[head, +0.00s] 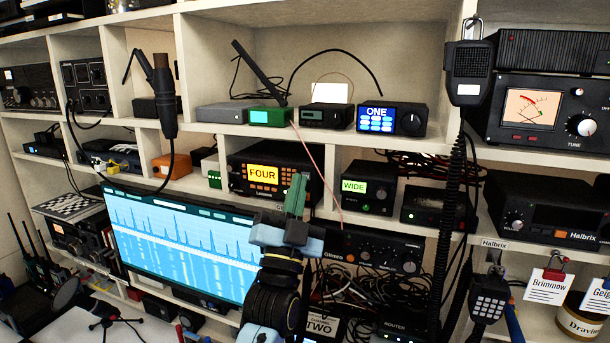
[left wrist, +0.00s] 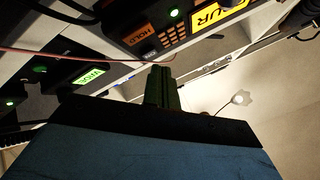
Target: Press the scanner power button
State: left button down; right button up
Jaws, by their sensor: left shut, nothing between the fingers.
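The black radio unit (head: 240,185) with a yellow screen reading FOUR sits in a middle cubby; no label reading scanner can be made out. In the left wrist view the same unit (left wrist: 125,12) shows orange keys, an orange HOLD label and a green-lit round button (left wrist: 174,12). My left gripper (head: 298,180), with green fingers, is shut and empty in front of this unit's right end, hiding part of it. Its fingertips (left wrist: 162,72) look apart from the unit in the left wrist view. My right gripper is not in view.
A black unit with a green WIDE screen (head: 354,186) stands just right of my gripper. A thin red cable (head: 322,165) hangs nearby. The blue monitor (head: 180,245) stands at lower left. A handset with coiled cord (head: 447,215) hangs at right.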

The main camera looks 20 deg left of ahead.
pick_arm(q)
jog(key=s+p, duration=0.2)
jog(key=s, duration=0.4)
jog(key=shift+d, duration=0.15)
